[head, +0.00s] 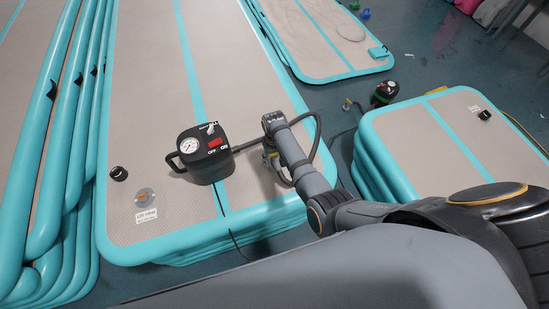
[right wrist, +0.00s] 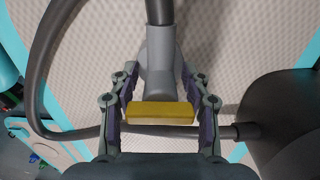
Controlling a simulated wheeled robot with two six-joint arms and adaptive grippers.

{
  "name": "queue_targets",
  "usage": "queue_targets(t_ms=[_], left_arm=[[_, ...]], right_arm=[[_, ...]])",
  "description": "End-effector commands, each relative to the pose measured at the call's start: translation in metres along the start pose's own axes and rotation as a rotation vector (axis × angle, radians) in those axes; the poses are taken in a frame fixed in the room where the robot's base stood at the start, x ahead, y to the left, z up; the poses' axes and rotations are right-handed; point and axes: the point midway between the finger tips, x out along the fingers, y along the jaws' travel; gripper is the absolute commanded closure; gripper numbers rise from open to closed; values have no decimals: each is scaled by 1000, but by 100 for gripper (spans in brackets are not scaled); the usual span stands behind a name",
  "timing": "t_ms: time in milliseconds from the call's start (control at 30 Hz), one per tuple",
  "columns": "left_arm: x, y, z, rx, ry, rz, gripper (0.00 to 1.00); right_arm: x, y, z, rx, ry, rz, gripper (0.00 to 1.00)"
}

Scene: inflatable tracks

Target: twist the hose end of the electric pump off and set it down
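The black electric pump (head: 205,152), with a white dial and a red switch, stands on the large beige and turquoise track (head: 140,80); its dark side also shows in the right wrist view (right wrist: 285,120). Its dark hose (right wrist: 42,75) loops round to the hose end, a grey fitting (right wrist: 160,70) with a yellow bar (right wrist: 160,113). My right gripper (head: 270,158) is right of the pump, low over the track. In the right wrist view, its fingers (right wrist: 160,98) meet both ends of the yellow bar. What lies beneath the fitting is hidden. My left gripper is not in view.
A black round valve (head: 118,173) and a small orange-centred fitting (head: 144,196) are on the track's near left. A smaller track stack (head: 415,130) stands at right, with another pump (head: 384,92) behind it. Bare track lies behind the pump.

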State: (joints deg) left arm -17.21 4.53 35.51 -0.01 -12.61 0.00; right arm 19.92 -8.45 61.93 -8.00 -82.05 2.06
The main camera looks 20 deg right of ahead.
Motion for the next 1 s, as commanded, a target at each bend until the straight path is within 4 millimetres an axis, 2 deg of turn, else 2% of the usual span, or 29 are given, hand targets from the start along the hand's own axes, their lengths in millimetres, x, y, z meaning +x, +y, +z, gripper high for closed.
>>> queue_targets(t_ms=[333,433,567,800,1000], left_arm=[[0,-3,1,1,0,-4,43],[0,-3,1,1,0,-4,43],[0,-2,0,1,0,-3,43],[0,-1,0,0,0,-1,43],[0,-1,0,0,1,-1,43]], right_arm=[[0,0,0,0,-1,0,39],[-8,0,0,0,0,0,39],[-33,0,0,0,4,0,39],[-91,0,0,0,3,-1,39],[-116,0,0,0,0,0,39]])
